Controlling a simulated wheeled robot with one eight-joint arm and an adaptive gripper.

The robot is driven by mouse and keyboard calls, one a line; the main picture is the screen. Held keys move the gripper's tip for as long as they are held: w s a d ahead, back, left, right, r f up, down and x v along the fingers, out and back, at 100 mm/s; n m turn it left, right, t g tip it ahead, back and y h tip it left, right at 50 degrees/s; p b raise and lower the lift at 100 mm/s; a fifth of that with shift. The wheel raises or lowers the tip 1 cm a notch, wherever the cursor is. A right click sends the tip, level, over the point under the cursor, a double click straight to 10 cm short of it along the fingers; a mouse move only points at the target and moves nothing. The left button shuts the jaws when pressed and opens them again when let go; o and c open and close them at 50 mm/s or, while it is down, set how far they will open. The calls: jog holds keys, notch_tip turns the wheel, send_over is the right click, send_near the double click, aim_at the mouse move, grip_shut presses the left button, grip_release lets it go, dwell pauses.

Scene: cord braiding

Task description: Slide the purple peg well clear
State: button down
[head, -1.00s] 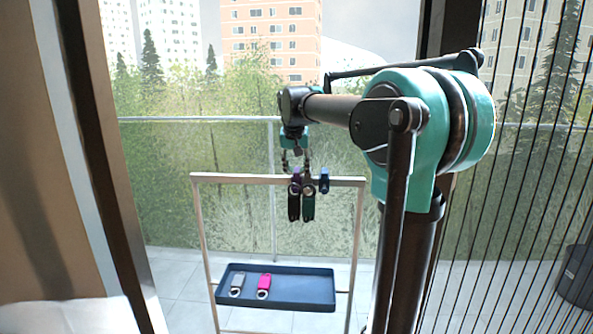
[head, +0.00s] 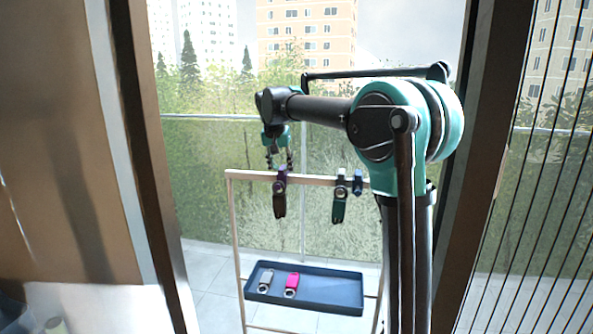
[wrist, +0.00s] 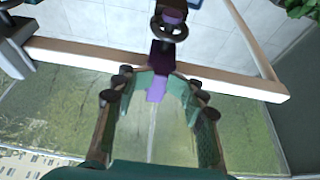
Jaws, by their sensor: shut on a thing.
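The purple peg (head: 282,176) sits on the frame's top rail (head: 311,178) near its left end, with a dark cord bundle (head: 280,206) hanging below it. My gripper (head: 279,161) is above the rail, shut on this peg. In the wrist view the purple peg (wrist: 157,85) shows between the fingertips, with a dark ring beyond it. A wide stretch of bare rail separates it from a pale peg (head: 341,174) with a dark green bundle, to its right.
A blue peg (head: 358,182) sits close beside the pale peg, toward the right post. Below, a dark blue tray (head: 330,292) holds a grey piece (head: 266,279) and a pink piece (head: 292,285). Bare rail lies left of the purple peg, up to the left post (head: 236,240).

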jog(key=shift+a, duration=0.15)
jog(key=c, duration=1.4)
grip_release()
jog(key=shift+w+f, duration=0.1)
jog(key=shift+w, duration=0.05)
jog(key=shift+o, duration=0.2)
jog(key=shift+a, duration=0.1)
jog(key=s+d+v, duration=0.1)
jog(key=v, duration=1.1)
jog(key=shift+s+d, duration=0.15)
jog(key=shift+s, duration=0.2)
